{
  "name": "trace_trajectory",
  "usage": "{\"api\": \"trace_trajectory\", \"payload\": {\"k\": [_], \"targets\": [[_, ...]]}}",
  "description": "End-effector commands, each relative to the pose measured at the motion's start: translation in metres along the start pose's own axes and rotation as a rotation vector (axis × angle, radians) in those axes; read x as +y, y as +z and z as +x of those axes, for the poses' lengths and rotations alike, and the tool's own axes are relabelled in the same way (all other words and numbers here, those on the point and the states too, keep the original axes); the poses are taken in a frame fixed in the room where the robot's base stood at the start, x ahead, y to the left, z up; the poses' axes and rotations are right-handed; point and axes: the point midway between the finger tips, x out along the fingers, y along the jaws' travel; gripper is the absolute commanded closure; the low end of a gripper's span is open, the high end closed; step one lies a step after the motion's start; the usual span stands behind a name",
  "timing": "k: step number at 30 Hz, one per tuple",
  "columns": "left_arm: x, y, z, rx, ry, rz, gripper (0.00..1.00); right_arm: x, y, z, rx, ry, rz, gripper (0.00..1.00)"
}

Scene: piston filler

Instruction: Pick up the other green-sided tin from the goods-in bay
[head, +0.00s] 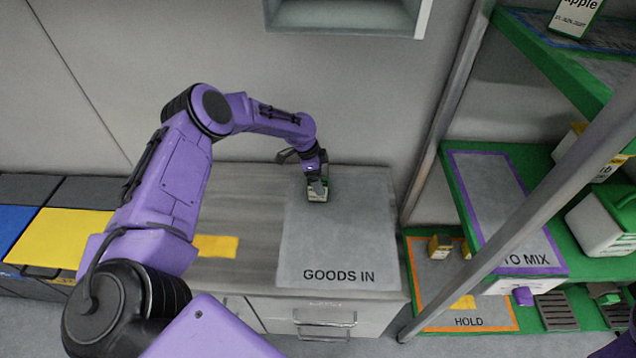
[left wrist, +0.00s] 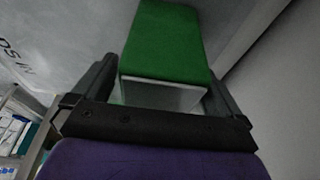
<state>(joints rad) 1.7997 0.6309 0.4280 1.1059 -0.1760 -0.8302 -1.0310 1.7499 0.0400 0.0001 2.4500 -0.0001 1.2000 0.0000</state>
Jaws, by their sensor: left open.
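The green-sided tin (head: 317,193) stands on the grey goods-in mat (head: 340,240), near its back edge. In the left wrist view the tin (left wrist: 165,40) shows a broad green face and a pale end, and it lies between the two fingers. My left gripper (head: 316,180) is over the tin from above, its fingers open on either side of it. A narrow gap shows beside the fingers, though I cannot tell if either touches. The gripper covers much of the tin in the head view. My right gripper is not in view.
A rack at the right has a TO MIX shelf (head: 492,205) and a HOLD area (head: 430,318) with small yellowish boxes. A slanted grey post (head: 545,205) stands before it. The wall is close behind the tin. The front of the goods-in mat is clear.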

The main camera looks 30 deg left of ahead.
Motion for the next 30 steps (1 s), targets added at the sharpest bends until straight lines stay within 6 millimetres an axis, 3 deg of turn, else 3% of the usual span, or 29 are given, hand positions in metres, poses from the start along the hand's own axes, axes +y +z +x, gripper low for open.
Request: {"api": "trace_trajectory", "payload": {"k": [2, 9, 20, 24, 30], "targets": [[0.0, 0.0, 0.0, 0.0, 0.0, 0.0, 0.0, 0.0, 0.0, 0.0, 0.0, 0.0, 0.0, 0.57], [0.0, 0.001, 0.0, -0.001, 0.0, 0.0, 0.75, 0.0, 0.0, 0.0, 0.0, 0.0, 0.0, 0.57], [-0.001, -0.003, -0.009, 0.001, -0.002, 0.001, 0.77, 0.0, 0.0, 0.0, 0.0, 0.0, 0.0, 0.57], [-0.001, -0.011, -0.033, 0.003, -0.004, 0.002, 0.77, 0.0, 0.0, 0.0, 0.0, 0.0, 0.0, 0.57], [0.04, -0.025, -0.08, 0.005, -0.003, 0.005, 0.77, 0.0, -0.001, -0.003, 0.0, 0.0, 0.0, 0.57]]}}
